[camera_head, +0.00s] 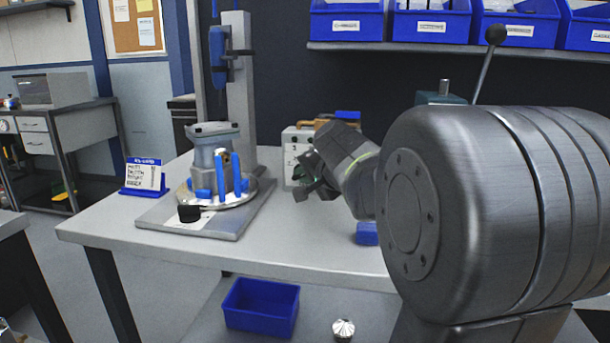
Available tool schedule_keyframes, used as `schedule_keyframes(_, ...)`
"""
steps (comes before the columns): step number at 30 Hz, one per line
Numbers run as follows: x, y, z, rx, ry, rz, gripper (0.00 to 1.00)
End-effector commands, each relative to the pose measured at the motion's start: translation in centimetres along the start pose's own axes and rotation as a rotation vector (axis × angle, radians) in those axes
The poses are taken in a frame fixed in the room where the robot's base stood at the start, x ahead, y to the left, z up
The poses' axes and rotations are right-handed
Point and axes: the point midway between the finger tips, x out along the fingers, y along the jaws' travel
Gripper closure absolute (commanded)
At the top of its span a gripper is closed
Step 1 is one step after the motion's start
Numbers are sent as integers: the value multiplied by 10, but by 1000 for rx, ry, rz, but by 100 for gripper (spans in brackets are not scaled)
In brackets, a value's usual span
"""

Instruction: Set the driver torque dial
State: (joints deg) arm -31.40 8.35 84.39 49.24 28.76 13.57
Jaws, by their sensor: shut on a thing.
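A pale control box (290,143) with small markings on its front stands at the back of the bench, right of the column. My gripper (303,187) is at the lower right of the box's front and covers part of it. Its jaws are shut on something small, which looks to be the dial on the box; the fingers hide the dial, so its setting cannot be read. A blue driver (218,52) hangs upright on the grey column (240,95), apart from my gripper.
A grey housing (213,143) with blue clamps sits on a round plate on a base board (222,225), beside a black knob (189,213). A blue-topped sign (146,177) stands left. My large arm link blocks the right side. The bench front is clear.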

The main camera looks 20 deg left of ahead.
Motion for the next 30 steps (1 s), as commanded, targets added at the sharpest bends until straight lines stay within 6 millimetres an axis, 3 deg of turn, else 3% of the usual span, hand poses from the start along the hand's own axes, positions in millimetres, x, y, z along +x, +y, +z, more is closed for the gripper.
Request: schedule_keyframes(30, -1, -7, -2, -195, -1, 207, 100)
